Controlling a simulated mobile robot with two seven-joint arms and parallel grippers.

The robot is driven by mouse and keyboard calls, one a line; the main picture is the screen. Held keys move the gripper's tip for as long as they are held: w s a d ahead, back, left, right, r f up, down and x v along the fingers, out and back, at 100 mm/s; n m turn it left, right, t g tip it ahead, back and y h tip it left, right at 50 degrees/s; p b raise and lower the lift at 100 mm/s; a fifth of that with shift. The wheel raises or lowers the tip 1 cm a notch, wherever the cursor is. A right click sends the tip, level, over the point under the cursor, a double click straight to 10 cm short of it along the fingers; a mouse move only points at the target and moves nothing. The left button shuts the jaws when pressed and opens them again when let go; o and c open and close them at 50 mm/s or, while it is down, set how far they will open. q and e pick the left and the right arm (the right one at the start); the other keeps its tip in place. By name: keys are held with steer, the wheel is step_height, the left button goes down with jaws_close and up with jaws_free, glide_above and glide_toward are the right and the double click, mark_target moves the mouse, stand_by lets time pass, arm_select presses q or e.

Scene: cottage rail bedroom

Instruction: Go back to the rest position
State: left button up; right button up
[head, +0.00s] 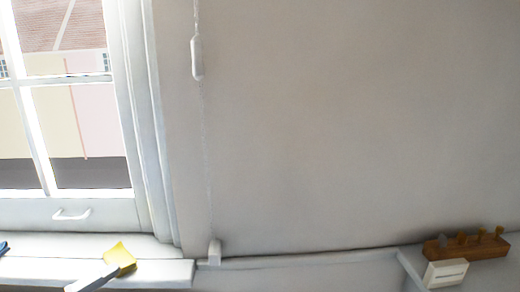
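Neither of my grippers shows in the head view. No arm of mine can be made out. The task names no object of its own.
A window (70,150) with a white sill (165,272) is at left. A yellow-headed tool (121,257) with a grey handle lies there, by a blue item (3,248). A cord pull (197,58) hangs by bare wall. A wooden peg block (466,247) and white box (446,273) are lower right.

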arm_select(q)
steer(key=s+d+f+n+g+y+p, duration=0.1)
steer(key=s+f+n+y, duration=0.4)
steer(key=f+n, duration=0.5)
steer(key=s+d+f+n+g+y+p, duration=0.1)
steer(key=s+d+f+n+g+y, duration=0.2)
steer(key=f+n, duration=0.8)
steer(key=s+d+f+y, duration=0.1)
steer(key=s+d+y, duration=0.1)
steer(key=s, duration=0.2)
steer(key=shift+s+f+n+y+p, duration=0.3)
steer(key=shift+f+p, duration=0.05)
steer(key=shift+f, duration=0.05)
